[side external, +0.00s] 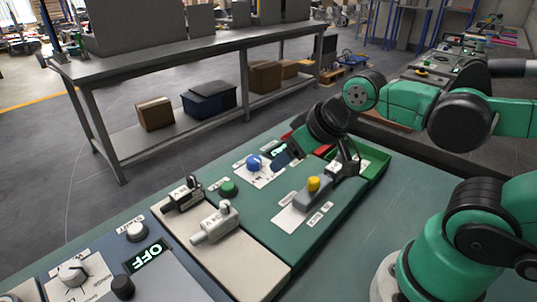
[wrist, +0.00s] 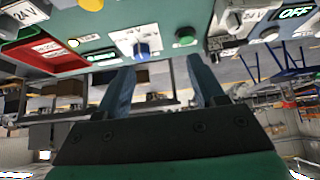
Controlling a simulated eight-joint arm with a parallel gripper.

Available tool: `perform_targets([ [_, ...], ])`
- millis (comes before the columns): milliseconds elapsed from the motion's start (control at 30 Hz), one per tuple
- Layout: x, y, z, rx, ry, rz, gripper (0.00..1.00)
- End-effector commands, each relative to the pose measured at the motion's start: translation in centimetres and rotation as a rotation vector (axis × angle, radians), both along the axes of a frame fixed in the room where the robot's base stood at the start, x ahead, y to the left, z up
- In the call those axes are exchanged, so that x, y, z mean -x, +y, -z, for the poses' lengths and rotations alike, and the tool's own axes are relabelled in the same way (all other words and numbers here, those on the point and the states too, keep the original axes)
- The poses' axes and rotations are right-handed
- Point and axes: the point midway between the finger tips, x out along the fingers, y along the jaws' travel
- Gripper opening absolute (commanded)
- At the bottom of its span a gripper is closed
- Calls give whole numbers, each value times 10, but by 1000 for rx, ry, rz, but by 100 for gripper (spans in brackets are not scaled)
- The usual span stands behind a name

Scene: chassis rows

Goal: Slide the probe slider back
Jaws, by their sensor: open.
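A grey slider block with a yellow knob (side external: 314,184) sits on a white-marked plate of the green panel; I take it to be the probe slider. In the wrist view a yellow knob (wrist: 91,4) is cut off by the top edge. My gripper (side external: 281,156) is held above the panel, behind and left of the slider, and is apart from it. In the wrist view my gripper (wrist: 160,65) is open, with two blue-grey fingers spread and nothing between them. A blue rotary knob (wrist: 142,50) shows beyond the fingertips.
The blue knob (side external: 254,163) and a green button (side external: 228,188) are left of the slider. Grey toggle units (side external: 215,224) stand on a beige plate. A green tray (side external: 377,165) lies at the right. A lit OFF display (side external: 147,256) is at front left.

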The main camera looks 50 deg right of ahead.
Motion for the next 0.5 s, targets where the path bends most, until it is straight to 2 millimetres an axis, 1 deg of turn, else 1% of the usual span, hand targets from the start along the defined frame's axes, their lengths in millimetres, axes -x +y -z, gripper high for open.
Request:
perform_targets([
  [167,0,-4,1,-2,38,18,62],
  [267,1,-15,4,-10,151,67,62],
  [400,6,-35,10,-35,367,157,62],
  [500,11,-45,13,-58,496,210,62],
])
